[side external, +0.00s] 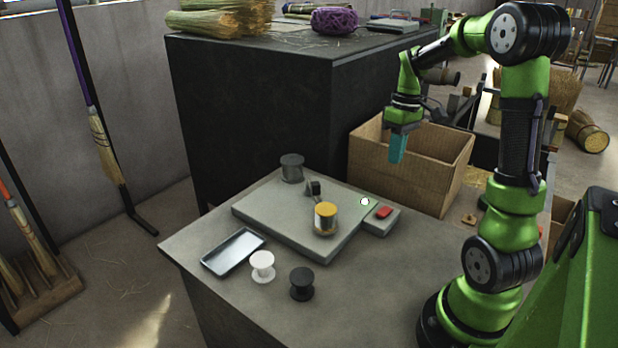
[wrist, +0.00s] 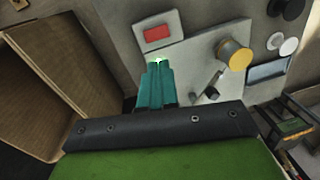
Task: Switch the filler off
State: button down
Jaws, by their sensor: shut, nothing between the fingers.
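The filler is a flat grey slab (side external: 280,222) on the table. At its right end sits a small grey box with a red switch (side external: 384,212), which also shows in the wrist view (wrist: 158,33). A small lamp (side external: 364,201) next to it glows white-green, and it shows just beyond my fingertips in the wrist view (wrist: 158,61). A spool with yellow winding (side external: 326,218) stands on the slab near a small black part (side external: 313,188). My gripper (side external: 396,160), with teal fingers, is shut and empty, in the air above and behind the switch, apart from it.
A cardboard box (side external: 440,178) stands close behind and right of the switch. A shallow tray (side external: 233,251), a white spool (side external: 262,266) and a black spool (side external: 301,284) are at the table's front. A grey cylinder (side external: 292,167) is at the slab's far corner.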

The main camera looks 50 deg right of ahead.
jog(key=n, duration=0.1)
send_near(383, 213)
jog(key=f, duration=0.6)
jog(key=shift+a+f, duration=0.35)
jog(key=shift+f, duration=0.05)
